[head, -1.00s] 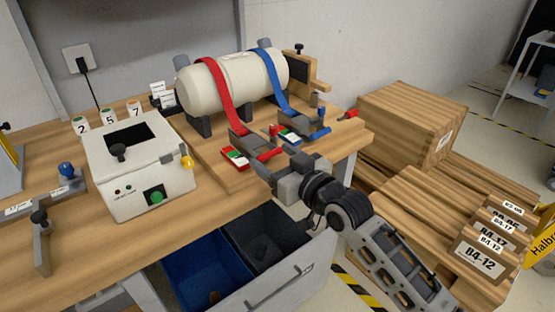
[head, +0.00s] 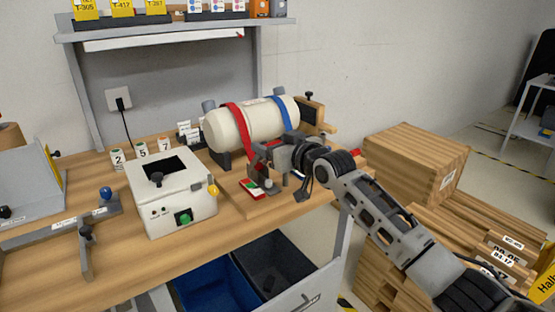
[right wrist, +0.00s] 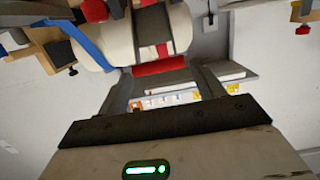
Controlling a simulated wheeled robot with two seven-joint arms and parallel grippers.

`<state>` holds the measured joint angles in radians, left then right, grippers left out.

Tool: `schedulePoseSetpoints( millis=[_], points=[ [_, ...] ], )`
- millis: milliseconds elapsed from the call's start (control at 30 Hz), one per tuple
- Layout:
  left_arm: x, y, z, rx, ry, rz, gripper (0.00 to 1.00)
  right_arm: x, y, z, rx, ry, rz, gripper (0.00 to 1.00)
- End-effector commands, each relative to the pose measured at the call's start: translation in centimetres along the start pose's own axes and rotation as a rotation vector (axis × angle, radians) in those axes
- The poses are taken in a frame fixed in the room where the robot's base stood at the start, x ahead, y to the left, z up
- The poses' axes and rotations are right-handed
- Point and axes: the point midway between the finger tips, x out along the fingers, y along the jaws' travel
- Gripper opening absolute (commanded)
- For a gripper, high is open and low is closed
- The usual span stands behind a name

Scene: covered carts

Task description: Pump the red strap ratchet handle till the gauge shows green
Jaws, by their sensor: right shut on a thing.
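The white tank (head: 228,128) lies across its cradle on the bench, with a red strap (head: 240,125) and a blue strap (head: 283,113) over it. My right gripper (head: 268,160) is at the red strap's ratchet and hides most of it. It is shut on the red ratchet handle (head: 272,146), which is raised; the red grip bar (right wrist: 158,67) also shows between the fingers in the right wrist view. The red gauge (head: 252,187) lies just below the gripper, with green and white patches; its reading is too small to tell. My left gripper is out of view.
A white box (head: 170,200) with a green button stands left of the tank board. An open drawer with blue and dark bins (head: 212,283) lies below the bench edge. Wooden crates (head: 415,165) stand to the right. A shelf (head: 185,28) hangs above the bench.

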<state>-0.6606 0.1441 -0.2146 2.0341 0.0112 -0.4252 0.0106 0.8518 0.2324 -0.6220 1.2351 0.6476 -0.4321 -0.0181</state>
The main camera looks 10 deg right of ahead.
Motion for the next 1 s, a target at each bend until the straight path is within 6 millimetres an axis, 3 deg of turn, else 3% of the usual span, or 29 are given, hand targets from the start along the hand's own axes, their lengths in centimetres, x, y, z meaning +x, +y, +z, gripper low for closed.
schedulePoseSetpoints(
  millis=[33,133,167,267,500,833,1000],
  points=[
    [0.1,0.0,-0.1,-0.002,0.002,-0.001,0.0,0.4,-0.1,-1.4,-0.002,0.023,-0.002,0.27],
    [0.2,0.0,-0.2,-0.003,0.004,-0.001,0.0,0.9,-0.2,-1.9,-0.003,0.022,-0.001,0.24],
    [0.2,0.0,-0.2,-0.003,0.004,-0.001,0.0,1.0,-0.2,-2.0,-0.003,0.021,-0.001,0.0],
    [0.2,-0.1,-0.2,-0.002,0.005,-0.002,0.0,1.0,-0.2,-1.7,-0.003,0.016,-0.001,0.22],
    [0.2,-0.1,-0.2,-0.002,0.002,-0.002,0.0,1.0,-0.1,-1.4,-0.003,0.01,0.0,0.89],
    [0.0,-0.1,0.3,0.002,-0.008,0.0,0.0,0.8,-0.1,-1.3,-0.003,0.006,0.001,0.89],
    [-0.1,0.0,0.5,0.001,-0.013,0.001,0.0,-0.6,-0.1,-1.2,-0.003,0.006,0.0,0.89]
  ],
)
